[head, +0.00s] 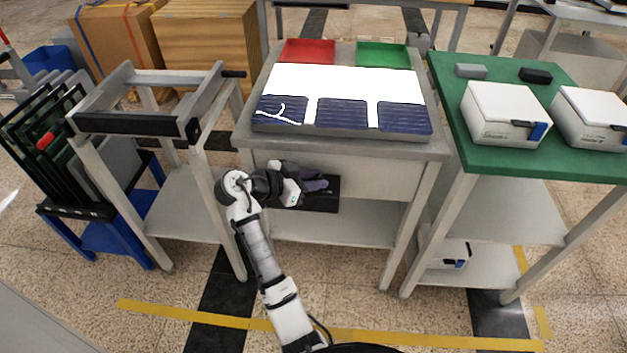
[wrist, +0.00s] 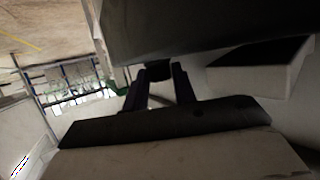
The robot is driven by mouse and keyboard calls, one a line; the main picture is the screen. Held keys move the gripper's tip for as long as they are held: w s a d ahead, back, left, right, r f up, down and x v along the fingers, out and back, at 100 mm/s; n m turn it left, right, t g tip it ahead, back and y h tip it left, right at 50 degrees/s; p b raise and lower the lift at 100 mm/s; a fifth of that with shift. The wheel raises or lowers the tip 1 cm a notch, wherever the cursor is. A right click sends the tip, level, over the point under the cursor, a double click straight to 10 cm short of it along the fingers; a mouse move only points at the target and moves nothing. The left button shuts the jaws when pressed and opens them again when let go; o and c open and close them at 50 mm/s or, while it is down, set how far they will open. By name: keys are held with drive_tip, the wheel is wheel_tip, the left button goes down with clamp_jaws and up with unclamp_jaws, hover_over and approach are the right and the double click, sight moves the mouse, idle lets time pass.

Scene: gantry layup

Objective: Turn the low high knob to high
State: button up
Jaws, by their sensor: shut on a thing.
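A black control panel (head: 323,204) is on the front of the middle workbench, under its top. My gripper (head: 322,185) reaches it from the left in the head view. The knob is hidden there behind my gripper. In the wrist view, a short dark knob (wrist: 158,71) sticks out below a large dark surface. The two fingers of my gripper (wrist: 158,80) stand on either side of it, shut on it. The low and high marks and the knob's pointer cannot be made out in either view.
The workbench (head: 437,148) carries solar panels (head: 341,115), a red tray (head: 308,51) and a green tray (head: 382,55). A grey frame stand (head: 207,151) is close on the left. A green-topped table (head: 497,157) with white boxes is on the right.

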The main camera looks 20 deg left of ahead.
drive_tip(key=shift+f, duration=0.1)
idle(0.4)
drive_tip(key=o, duration=1)
